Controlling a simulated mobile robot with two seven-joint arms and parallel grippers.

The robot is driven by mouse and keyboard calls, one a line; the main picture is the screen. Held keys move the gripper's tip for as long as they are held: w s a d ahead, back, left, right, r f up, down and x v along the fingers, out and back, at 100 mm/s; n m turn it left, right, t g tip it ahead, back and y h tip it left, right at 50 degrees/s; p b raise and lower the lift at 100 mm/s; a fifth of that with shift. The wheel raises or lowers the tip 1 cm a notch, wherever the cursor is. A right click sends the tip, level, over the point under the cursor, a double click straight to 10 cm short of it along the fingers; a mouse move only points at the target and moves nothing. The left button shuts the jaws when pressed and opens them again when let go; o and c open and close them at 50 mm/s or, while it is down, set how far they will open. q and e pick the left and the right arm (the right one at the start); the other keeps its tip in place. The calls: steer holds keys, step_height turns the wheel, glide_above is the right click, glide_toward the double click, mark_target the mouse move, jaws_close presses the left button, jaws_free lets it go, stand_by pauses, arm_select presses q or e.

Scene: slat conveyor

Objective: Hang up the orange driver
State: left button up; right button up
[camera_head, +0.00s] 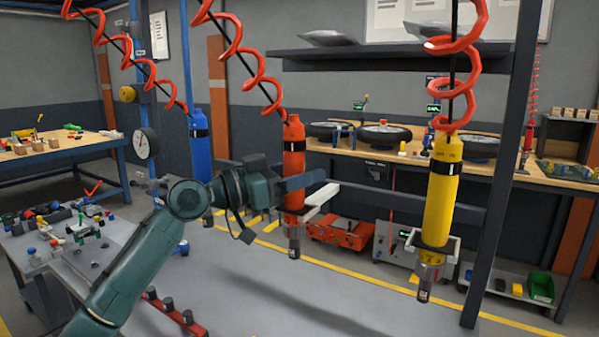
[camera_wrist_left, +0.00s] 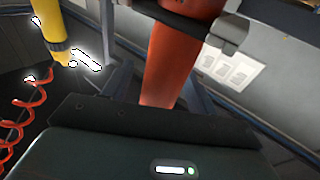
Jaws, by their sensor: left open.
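The orange driver (camera_head: 293,160) hangs upright from a red coil cord in the middle of the head view. My left gripper (camera_head: 303,184) is open at the driver's mid-body. In the left wrist view, the orange body (camera_wrist_left: 168,65) stands between the two dark fingers (camera_wrist_left: 158,88); I cannot tell whether they touch it. A pale bracket (camera_head: 321,200) is close beside the driver on the right, at gripper height. My right gripper is not in view.
The blue driver (camera_head: 197,150) hangs at the left behind my arm. A dark post (camera_head: 505,160) stands at the right. The grey surface (camera_head: 290,300) below is mostly clear.

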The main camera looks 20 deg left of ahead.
arm_select(q)
steer(key=shift+f, duration=0.15)
steer(key=shift+s+a+f, duration=0.15)
steer(key=shift+a, duration=0.05)
steer(key=r+b+v, duration=0.1)
steer(key=b+v, duration=0.4)
steer(key=v, duration=0.7)
steer(key=shift+s+a+f, duration=0.15)
steer(key=shift+s+f, duration=0.15)
steer(key=shift+f, duration=0.05)
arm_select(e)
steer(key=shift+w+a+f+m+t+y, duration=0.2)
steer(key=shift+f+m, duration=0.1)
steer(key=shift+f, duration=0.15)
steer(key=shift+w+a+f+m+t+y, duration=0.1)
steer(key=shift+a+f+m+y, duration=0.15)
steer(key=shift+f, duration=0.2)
